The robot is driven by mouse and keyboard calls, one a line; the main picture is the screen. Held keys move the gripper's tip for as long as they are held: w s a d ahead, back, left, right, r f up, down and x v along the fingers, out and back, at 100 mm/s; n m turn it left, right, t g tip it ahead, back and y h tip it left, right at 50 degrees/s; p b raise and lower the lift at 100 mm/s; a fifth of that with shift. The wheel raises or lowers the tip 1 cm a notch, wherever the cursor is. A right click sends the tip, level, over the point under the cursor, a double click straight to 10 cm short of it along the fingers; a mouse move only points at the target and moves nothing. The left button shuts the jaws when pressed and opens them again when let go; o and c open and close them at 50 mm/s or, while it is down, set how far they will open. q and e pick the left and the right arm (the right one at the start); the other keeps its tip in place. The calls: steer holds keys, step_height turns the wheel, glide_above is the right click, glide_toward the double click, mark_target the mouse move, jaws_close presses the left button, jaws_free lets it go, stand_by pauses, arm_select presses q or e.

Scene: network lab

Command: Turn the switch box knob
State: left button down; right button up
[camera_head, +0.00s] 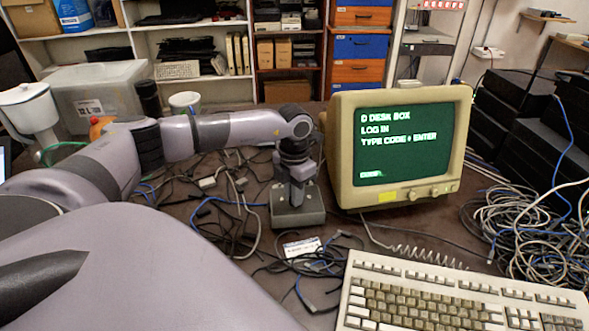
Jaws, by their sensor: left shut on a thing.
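The switch box (298,215) is a small grey-brown box on the dark table, just left of the monitor. My left arm reaches in from the left and bends down over it. My left gripper (297,190) points down at the top of the box and is shut on the knob, which the fingers hide. The knob's angle cannot be seen. My right gripper is not in view.
A beige monitor (405,150) with a green screen stands close to the right of the box. A beige keyboard (455,295) lies in front. Loose cables (235,210) surround the box, and a larger cable pile (525,225) lies at right.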

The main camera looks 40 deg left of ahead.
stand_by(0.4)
arm_select(q)
steer(key=c, duration=1.2)
jaws_free()
steer(key=shift+o, duration=0.2)
steer(key=shift+r, duration=0.1)
steer(key=shift+r, duration=3.55)
